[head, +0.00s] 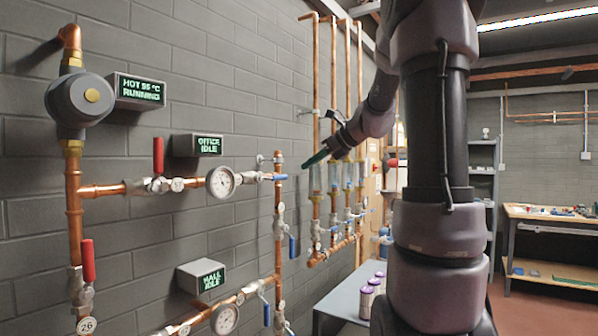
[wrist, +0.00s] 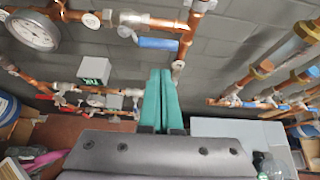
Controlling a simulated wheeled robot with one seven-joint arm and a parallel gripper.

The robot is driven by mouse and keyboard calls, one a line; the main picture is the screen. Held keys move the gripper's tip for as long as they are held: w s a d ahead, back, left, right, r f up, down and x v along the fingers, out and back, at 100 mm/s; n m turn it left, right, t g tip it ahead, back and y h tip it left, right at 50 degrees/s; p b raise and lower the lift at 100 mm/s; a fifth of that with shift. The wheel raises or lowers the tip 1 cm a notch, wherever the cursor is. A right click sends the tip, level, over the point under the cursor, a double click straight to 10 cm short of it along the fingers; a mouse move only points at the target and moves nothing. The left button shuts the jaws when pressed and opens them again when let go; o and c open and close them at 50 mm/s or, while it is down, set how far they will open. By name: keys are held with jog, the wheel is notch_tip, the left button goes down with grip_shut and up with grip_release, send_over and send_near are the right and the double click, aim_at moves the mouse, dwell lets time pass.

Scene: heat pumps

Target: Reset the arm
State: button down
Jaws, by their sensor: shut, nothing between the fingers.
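My gripper (head: 314,160) shows in the head view at the end of my raised arm, in front of the pipe wall. Its green fingers point left and slightly down, near the blue-handled valve (head: 272,177) on the upper office branch. In the wrist view the two green fingers of my gripper (wrist: 161,74) lie side by side, shut and empty. The blue valve handle (wrist: 157,43) shows beyond and left of the fingertips there. Whether the fingers touch the handle or pipe cannot be told, but a gap seems to show in the head view.
Copper pipes with a pump (head: 78,101), gauges (head: 222,182) and red handles (head: 158,157) run along the left wall. Displays read HOT 55 °C RUNNING, OFFICE IDLE and HALL IDLE. A grey table (head: 340,300) with purple-lidded jars stands below. A workbench (head: 550,216) is far right, with open floor before it.

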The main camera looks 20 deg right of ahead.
jog(key=s+a+f+n+h, duration=0.1)
jog(key=s+a+f+n, duration=0.1)
jog(key=s+n, duration=0.6)
jog(key=s+a+f+n+g+h, duration=0.1)
jog(key=s+a+f+n+h, duration=0.1)
jog(key=s+n, duration=0.6)
jog(key=s+a+f+n+g+h, duration=0.1)
jog(key=s+a+f+n, duration=0.3)
jog(key=s+n, duration=0.4)
jog(key=shift+s+a+n+h, duration=0.3)
jog(key=shift+s+a+h, duration=0.15)
jog(key=shift+s, duration=0.8)
